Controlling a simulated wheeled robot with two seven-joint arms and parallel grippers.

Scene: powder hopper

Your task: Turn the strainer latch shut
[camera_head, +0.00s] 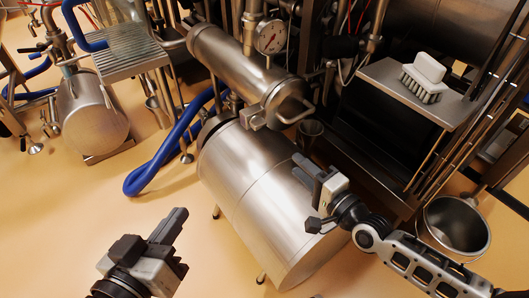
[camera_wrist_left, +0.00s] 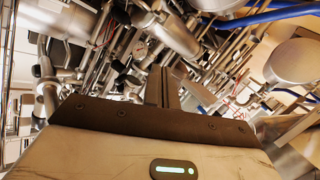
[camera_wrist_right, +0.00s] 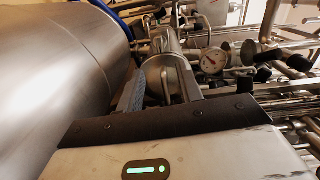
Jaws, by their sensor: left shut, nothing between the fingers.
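The strainer (camera_head: 235,60) looks like the steel horizontal cylinder at the upper middle of the head view. Its round lid (camera_head: 284,97) faces me, with a bar handle (camera_head: 298,110) and a small block, perhaps the latch (camera_head: 253,117), at its lower left edge. The lid also shows in the right wrist view (camera_wrist_right: 160,68). My right gripper (camera_head: 308,172) is below and right of the lid, apart from it, and appears open and empty. My left gripper (camera_head: 174,223) is shut and empty at the lower left, well away from the strainer.
A large steel drum (camera_head: 240,190) lies below the strainer, close to my right gripper. A pressure gauge (camera_head: 270,37) stands behind. A shelf (camera_head: 385,75) with a brush (camera_head: 425,75) and a bucket (camera_head: 455,225) are at the right. A blue hose (camera_head: 150,180) curves left. Floor around my left gripper is clear.

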